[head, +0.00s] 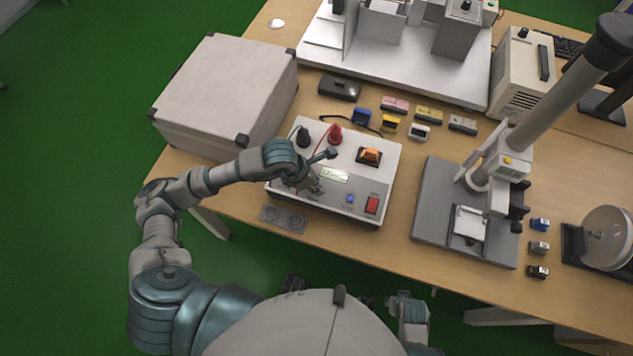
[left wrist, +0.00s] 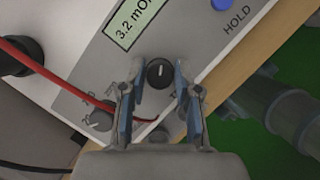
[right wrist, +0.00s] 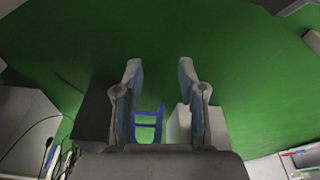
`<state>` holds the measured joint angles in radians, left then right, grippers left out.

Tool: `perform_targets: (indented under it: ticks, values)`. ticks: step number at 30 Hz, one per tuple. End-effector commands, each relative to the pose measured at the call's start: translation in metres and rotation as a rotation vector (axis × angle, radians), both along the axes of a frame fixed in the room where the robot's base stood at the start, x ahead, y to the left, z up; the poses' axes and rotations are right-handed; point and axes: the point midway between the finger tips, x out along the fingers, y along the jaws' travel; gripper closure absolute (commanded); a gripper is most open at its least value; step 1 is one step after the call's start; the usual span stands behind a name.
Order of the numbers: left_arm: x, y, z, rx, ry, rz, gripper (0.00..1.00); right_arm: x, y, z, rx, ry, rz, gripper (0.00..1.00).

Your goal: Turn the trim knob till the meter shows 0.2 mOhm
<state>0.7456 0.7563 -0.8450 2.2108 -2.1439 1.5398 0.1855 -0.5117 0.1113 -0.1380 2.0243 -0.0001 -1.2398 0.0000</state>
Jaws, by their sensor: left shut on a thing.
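The meter (head: 350,150) is a white box on the wooden table. Its display (left wrist: 137,22) reads 3.2 mOhm in the left wrist view, the unit partly cut off. The trim knob (left wrist: 159,73) is a small round black knob with a white mark, below the display. My left gripper (left wrist: 160,80) is shut on the knob, one finger at each side. In the head view my left gripper (head: 305,182) hides the knob. My right gripper (right wrist: 159,72) is open and empty, above green floor.
A grey selector knob (left wrist: 97,120) and a red cable (left wrist: 60,82) are near my left fingers. The blue HOLD button (left wrist: 222,4) and red switch (head: 372,205) share the panel. A grey case (head: 225,90) stands left; a press stand (head: 440,215) stands right.

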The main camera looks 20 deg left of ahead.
Motion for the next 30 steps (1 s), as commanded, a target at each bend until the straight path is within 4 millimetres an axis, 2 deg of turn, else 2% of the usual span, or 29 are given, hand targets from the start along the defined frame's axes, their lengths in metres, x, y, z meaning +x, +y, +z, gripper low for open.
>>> perform_targets:
  ticks: [14, 30]
  values:
    - [-0.004, -0.001, -0.003, 0.010, 0.008, 0.450, 1.00, 0.001, 0.001, -0.012, 0.000, 0.002, 0.005, 0.60]
    - [-0.006, -0.005, -0.004, 0.012, 0.009, 0.898, 1.00, -0.012, 0.001, -0.043, 0.000, 0.020, 0.006, 0.60]
